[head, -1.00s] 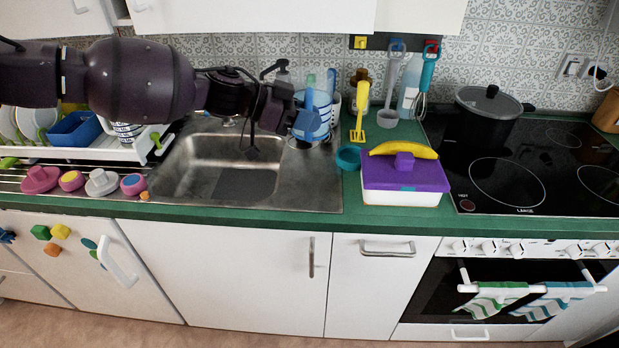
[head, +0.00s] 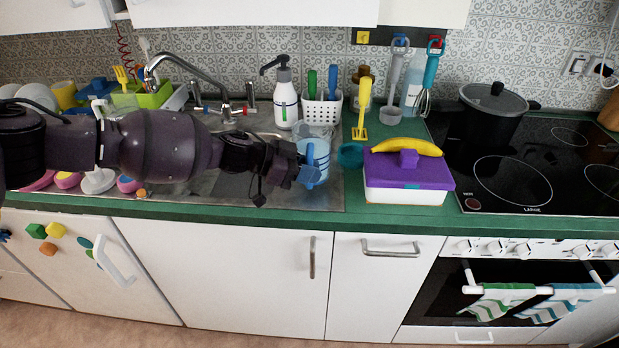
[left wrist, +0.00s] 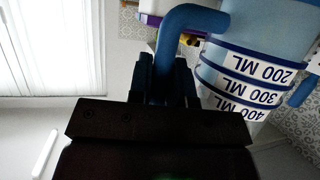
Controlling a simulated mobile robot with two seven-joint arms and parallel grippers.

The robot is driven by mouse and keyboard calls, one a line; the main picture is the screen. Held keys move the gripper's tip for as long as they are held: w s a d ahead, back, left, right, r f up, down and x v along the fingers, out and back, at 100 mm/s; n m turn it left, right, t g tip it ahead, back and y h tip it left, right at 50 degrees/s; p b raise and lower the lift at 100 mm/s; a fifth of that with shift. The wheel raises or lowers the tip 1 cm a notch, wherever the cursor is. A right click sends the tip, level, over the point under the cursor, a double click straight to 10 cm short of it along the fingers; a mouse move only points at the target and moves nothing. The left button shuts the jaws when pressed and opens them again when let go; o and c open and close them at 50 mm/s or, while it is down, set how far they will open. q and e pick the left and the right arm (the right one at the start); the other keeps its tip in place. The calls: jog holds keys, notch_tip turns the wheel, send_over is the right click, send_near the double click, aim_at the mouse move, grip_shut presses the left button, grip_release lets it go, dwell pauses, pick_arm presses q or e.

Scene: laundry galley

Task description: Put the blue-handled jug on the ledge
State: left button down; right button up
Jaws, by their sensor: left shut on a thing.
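The blue-handled jug (head: 318,150) is a clear, bluish measuring jug. It shows at the right end of the sink (head: 225,190) in the head view. My left gripper (head: 303,176) comes in from the left and is shut on the jug's blue handle. In the left wrist view the handle (left wrist: 185,22) runs down between the fingers (left wrist: 165,75), and the jug's body (left wrist: 265,55) with its volume marks is beside them. I cannot tell whether the jug's base touches anything. No surface stands out clearly as the ledge. My right gripper is not in view.
A purple-lidded box (head: 407,185) with a banana (head: 408,146) and a teal cup (head: 350,155) stand to the jug's right. A soap bottle (head: 285,100) and white utensil holder (head: 322,108) stand behind. A pot (head: 493,112) is on the hob. The green counter front (head: 270,218) is clear.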

pick_arm(q)
jog(key=shift+f, duration=1.05)
jog(key=c, duration=1.1)
grip_release()
jog(key=shift+f, duration=0.1)
jog(key=shift+o, duration=0.2)
jog(key=shift+a+r, duration=0.3)
jog(key=shift+a, duration=0.15)
jog(key=v, duration=1.1)
jog(key=shift+p, duration=0.45)
jog(key=shift+s, duration=0.1)
